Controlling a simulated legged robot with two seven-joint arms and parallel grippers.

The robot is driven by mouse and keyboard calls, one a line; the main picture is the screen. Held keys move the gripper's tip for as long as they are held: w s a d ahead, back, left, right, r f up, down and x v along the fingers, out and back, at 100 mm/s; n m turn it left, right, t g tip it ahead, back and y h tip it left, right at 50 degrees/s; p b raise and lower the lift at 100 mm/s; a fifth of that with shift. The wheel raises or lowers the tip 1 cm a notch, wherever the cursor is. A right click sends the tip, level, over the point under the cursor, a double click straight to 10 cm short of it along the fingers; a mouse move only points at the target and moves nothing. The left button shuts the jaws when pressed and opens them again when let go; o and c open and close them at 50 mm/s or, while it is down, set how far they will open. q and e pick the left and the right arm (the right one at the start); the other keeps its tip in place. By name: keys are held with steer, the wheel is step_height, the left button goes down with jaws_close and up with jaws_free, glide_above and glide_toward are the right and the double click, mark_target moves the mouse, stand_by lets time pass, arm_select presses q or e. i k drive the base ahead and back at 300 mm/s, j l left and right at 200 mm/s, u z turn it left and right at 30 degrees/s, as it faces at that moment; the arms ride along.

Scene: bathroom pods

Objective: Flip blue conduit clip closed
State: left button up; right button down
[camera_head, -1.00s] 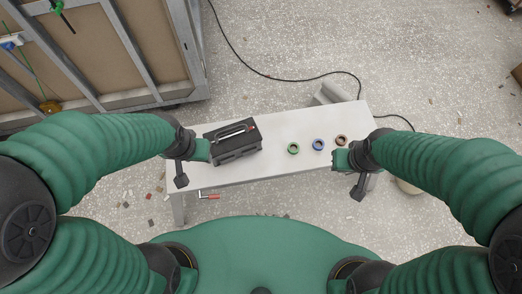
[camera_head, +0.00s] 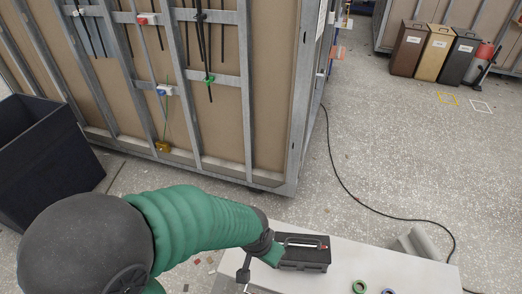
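A blue and white conduit clip (camera_head: 165,90) sits on a metal stud of the wall panel at the upper left. A thin cable hangs down past it. It is too small to tell whether its flap is open or closed. My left gripper (camera_head: 272,255) is low in the view beside the black toolbox (camera_head: 304,254), well below and to the right of the clip. Its fingers are too small and dark to read. My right gripper is out of view.
A red clip (camera_head: 146,19), a green clip (camera_head: 209,79) and a yellow box (camera_head: 163,147) are on the panel. The white table (camera_head: 400,270) holds tape rolls (camera_head: 360,286). A dark bin (camera_head: 45,150) stands left. A black cable (camera_head: 350,190) crosses the floor.

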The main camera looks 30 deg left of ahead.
mark_target(162, 92)
steer(key=u, duration=1.85)
steer(key=i+j, duration=0.1)
steer(key=j, duration=0.3)
steer(key=i+j, duration=0.15)
steer(key=j, duration=0.3)
steer(key=i+j, duration=0.1)
steer(key=j, duration=0.3)
steer(key=i+j+z, duration=0.1)
steer(key=j, duration=0.3)
steer(key=i+j, duration=0.1)
steer(key=j, duration=0.35)
steer(key=i+j, duration=0.1)
steer(key=i, duration=0.4)
steer(key=i+j+z, duration=0.1)
steer(key=i, duration=0.45)
steer(key=i+j, duration=0.15)
steer(key=i, duration=0.35)
steer(key=i+j+z, duration=0.1)
steer(key=i, duration=1.05)
